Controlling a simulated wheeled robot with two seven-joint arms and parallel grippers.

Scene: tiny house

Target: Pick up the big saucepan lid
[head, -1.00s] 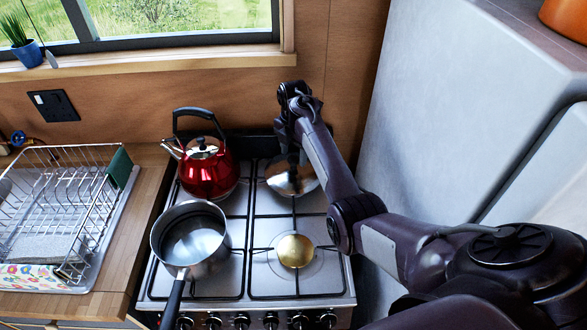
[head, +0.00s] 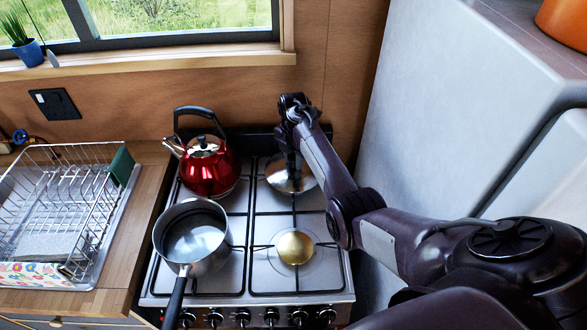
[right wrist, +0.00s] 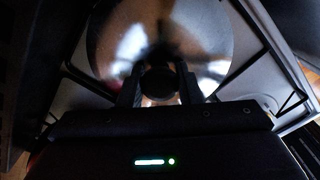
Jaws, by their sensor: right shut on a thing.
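The big saucepan lid (head: 286,174) is a round shiny metal disc at the back right of the stove in the head view, partly hidden by my right arm. In the right wrist view the lid (right wrist: 210,50) fills the upper middle, with its dark round knob between the two fingers. My right gripper (right wrist: 159,84) is shut on that knob. In the head view my right gripper (head: 288,140) is mostly hidden by its own wrist above the lid. Whether the lid touches the grate cannot be told. My left gripper is not in view.
A red kettle (head: 207,170) stands on the back left burner, close to the lid. A saucepan (head: 192,238) sits on the front left burner. The front right burner (head: 295,247) is bare. A grey fridge (head: 450,110) rises on the right. A dish rack (head: 60,205) is at left.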

